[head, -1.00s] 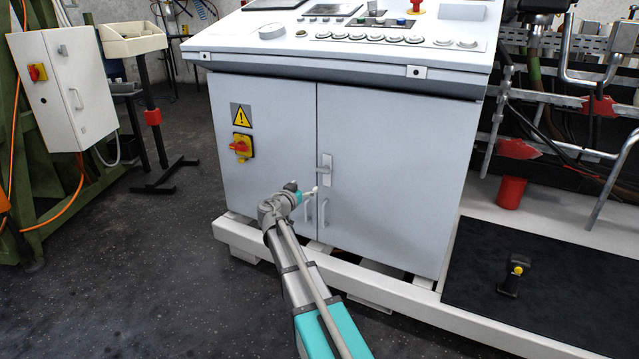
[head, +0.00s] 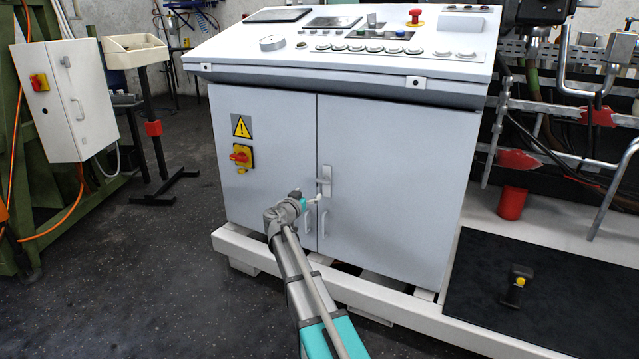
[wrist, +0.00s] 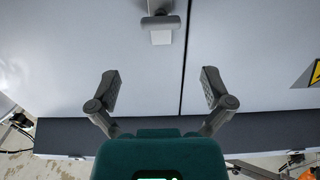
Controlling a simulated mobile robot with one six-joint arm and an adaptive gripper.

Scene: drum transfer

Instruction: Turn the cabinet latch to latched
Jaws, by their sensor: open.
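The cabinet latch (head: 327,180) is a light grey plate with a grey lever, on the right door beside the door seam. Its lever sticks out sideways toward the seam. In the wrist view the latch (wrist: 161,36) is at the top centre, with the lever lying crosswise over the plate. My gripper (wrist: 162,88) is open and empty, its two fingers spread below the latch in that picture. In the head view my gripper (head: 314,201) is just below and left of the latch, in front of the doors. The fingertips are small there, and I cannot tell whether they touch anything.
Two door handles (head: 322,222) sit low by the seam. A red and yellow switch (head: 241,156) and warning sign are on the left door. The control panel (head: 350,38) overhangs the doors. A white base rail (head: 380,305) runs along the bottom.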

